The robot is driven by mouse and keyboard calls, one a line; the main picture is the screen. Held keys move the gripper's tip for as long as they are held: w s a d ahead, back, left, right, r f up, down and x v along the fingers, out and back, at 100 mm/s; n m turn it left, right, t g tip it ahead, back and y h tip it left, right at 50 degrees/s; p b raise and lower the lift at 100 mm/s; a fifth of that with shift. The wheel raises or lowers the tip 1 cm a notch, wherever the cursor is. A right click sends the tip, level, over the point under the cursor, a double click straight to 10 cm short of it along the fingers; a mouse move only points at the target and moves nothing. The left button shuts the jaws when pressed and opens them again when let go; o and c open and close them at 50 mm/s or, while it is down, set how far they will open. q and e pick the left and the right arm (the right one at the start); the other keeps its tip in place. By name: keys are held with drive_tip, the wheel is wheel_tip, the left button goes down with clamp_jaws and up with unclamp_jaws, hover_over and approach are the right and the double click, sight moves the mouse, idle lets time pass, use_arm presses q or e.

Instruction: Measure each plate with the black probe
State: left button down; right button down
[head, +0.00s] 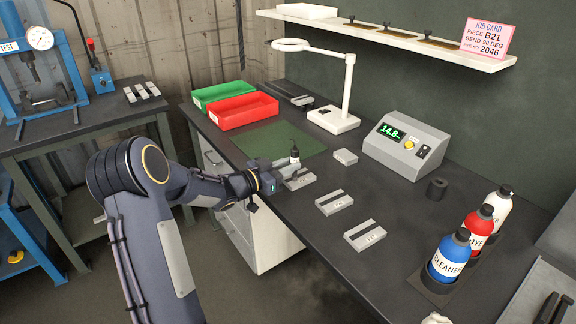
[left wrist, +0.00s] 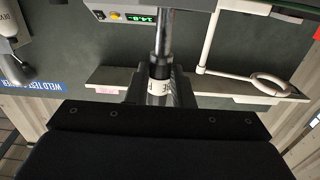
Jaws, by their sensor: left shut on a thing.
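My left gripper (head: 284,165) is shut on the black probe (head: 295,151), which stands upright with a white band at its middle. In the left wrist view the probe (left wrist: 160,70) shows between the fingers, with a metal shaft. Two more grey plates with dark strips, a middle one (head: 334,202) and a front one (head: 365,235), lie in a row. The grey meter (head: 405,146) has a green display that seems to read 14.8. My right gripper is not in view.
A small grey block (head: 345,157) lies near the meter. A magnifier lamp (head: 335,118), red tray (head: 243,111) and green tray (head: 220,93) stand behind. A black cylinder (head: 437,189) and several bottles, including a blue one (head: 449,257), stand right.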

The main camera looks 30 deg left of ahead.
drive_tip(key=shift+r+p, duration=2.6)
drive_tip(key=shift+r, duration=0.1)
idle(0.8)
